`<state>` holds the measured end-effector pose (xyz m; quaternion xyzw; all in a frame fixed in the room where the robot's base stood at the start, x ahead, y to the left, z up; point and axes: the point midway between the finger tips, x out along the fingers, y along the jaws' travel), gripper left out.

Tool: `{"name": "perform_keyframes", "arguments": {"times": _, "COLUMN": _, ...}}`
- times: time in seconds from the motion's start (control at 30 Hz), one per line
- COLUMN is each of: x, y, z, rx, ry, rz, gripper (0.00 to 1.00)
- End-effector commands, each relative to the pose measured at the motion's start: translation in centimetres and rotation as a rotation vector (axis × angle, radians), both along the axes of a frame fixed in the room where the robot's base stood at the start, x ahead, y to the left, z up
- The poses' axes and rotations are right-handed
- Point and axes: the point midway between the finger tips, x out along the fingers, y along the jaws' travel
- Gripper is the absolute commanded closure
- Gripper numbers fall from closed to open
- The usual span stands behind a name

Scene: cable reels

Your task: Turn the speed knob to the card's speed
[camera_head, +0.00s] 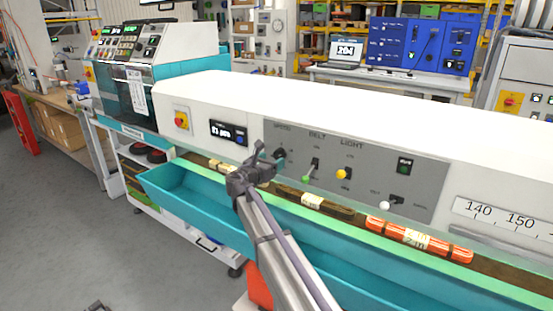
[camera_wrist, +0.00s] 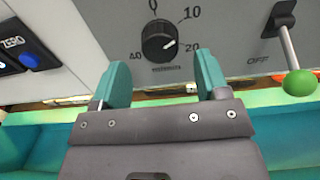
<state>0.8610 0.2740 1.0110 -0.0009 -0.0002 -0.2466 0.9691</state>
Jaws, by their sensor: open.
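The black speed knob (camera_wrist: 160,45) sits on the grey panel (camera_wrist: 90,25), with a dial of 0, 10, 20 and 40 around it. A pale mark on it seems to face 20. In the head view the knob (camera_head: 280,154) is under the SPEED label, partly behind my gripper. My gripper (camera_wrist: 161,62) is open, its two teal fingers apart on either side below the knob, holding nothing. I cannot tell whether they touch the panel. A white sheet (camera_head: 138,92) hangs on the teal machine at left; its text is unreadable and I cannot tell if it is the card.
A green-tipped belt lever (camera_wrist: 299,83) is close right of the knob. Yellow (camera_head: 342,174) and white (camera_head: 385,206) levers stand further right. A small display (camera_head: 228,133) is left of the knob. A teal trough (camera_head: 190,198) and orange cable bundles (camera_head: 418,238) lie below the panel.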

Motion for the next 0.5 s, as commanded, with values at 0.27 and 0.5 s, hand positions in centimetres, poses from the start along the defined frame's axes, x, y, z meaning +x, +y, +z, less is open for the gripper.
{"name": "perform_keyframes", "arguments": {"times": 0.27, "x": 3.1, "y": -1.7, "z": 0.0, "rx": 0.001, "ry": 0.000, "rz": -0.001, "gripper": 0.32}}
{"name": "perform_keyframes", "arguments": {"times": 0.5, "x": 3.1, "y": -1.7, "z": 0.0, "rx": 0.001, "ry": 0.000, "rz": -0.001, "gripper": 0.34}}
